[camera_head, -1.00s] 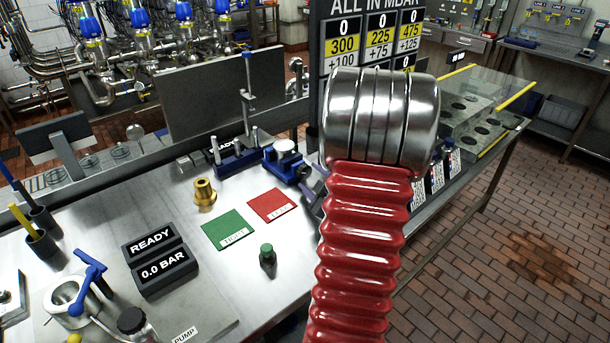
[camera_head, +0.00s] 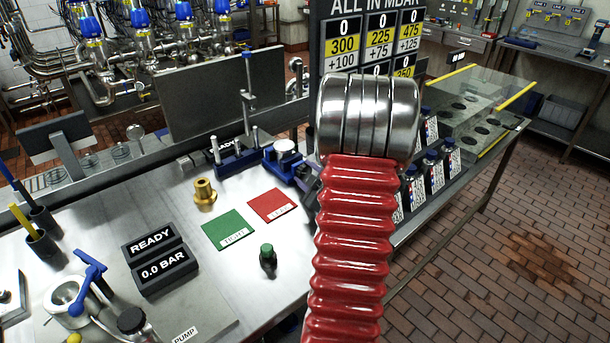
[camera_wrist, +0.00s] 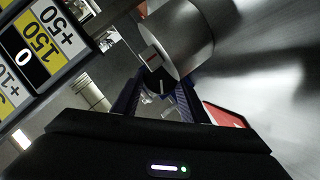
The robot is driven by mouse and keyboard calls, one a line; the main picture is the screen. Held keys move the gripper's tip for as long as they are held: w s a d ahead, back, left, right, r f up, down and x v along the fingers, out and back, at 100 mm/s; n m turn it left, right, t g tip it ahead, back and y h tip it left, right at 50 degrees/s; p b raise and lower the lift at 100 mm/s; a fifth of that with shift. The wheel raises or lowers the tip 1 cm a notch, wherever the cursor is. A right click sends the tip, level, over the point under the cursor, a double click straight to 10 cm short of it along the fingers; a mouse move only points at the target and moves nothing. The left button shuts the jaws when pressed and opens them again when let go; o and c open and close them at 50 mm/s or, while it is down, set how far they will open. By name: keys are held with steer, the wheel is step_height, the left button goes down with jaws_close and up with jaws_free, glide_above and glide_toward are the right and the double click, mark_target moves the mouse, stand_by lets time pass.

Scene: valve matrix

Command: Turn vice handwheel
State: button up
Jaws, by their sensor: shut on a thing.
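In the wrist view, the two dark blue fingers of my gripper (camera_wrist: 157,92) reach up from the bottom and close on a small dark round piece, the handwheel (camera_wrist: 158,80), which carries a white line mark. Directly beyond it is a large grey metal cylinder (camera_wrist: 185,38), with a red line on its near end. In the head view, the blue vice (camera_head: 284,160) with a pale round top stands on the steel bench.

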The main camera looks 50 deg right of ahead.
steer(key=shift+a, duration=0.1)
steer(key=shift+c, duration=1.1)
steer(key=shift+f, duration=0.1)
steer(key=shift+s+d+m+y, duration=0.1)
steer(key=shift+d+m+y, duration=0.1)
steer(key=shift+m+y, duration=1.15)
steer(key=shift+m+h, duration=0.25)
steer(key=o, duration=0.8)
steer(key=shift+r, duration=0.2)
